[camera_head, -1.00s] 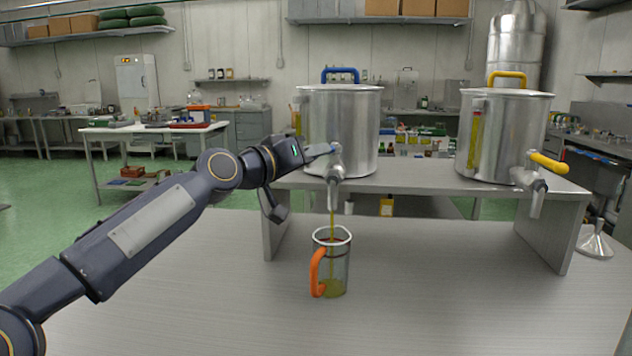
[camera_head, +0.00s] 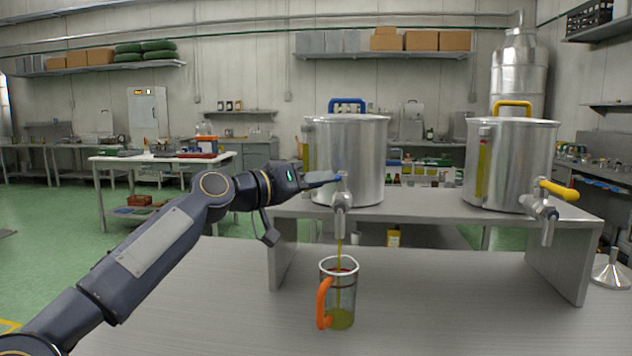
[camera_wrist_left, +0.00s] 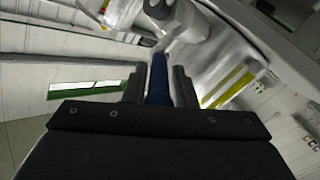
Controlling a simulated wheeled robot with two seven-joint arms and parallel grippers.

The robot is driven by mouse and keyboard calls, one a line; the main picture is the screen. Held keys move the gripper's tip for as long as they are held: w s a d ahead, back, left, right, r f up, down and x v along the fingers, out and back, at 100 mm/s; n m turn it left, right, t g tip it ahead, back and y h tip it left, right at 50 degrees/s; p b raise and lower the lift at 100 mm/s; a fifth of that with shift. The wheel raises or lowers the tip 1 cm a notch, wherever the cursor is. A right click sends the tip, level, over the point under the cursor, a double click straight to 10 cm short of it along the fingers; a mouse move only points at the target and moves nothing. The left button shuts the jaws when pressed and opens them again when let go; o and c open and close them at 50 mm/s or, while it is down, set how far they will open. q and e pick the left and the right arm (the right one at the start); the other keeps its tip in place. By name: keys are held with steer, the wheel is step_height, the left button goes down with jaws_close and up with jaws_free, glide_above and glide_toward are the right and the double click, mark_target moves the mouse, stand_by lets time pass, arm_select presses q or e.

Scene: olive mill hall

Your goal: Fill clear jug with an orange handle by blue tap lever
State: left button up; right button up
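The clear jug (camera_head: 349,290) with an orange handle (camera_head: 323,303) stands upright on the bench under the tap (camera_head: 341,200) of the left steel tank (camera_head: 360,160). A thin yellow-green stream runs from the spout into the jug, and oil (camera_head: 341,319) covers its lower part. My left gripper (camera_head: 314,180) is at the blue tap lever (camera_head: 325,176). In the left wrist view the blue lever (camera_wrist_left: 158,80) lies between the two fingers (camera_wrist_left: 160,88), which appear closed on it. My right gripper is not in view.
A second steel tank (camera_head: 510,165) with a yellow tap lever (camera_head: 558,190) stands to the right on the same raised shelf (camera_head: 425,203). A metal funnel (camera_head: 611,270) is at the far right. The bench around the jug is clear.

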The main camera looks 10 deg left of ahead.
arm_select(q)
steer(key=shift+o, duration=1.2)
steer(key=b+v, duration=0.2)
steer(key=v, duration=0.5)
steer(key=shift+s+a+b, duration=0.2)
steer(key=shift+s+b, duration=0.1)
steer(key=shift+b, duration=0.05)
steer(key=shift+c, duration=0.2)
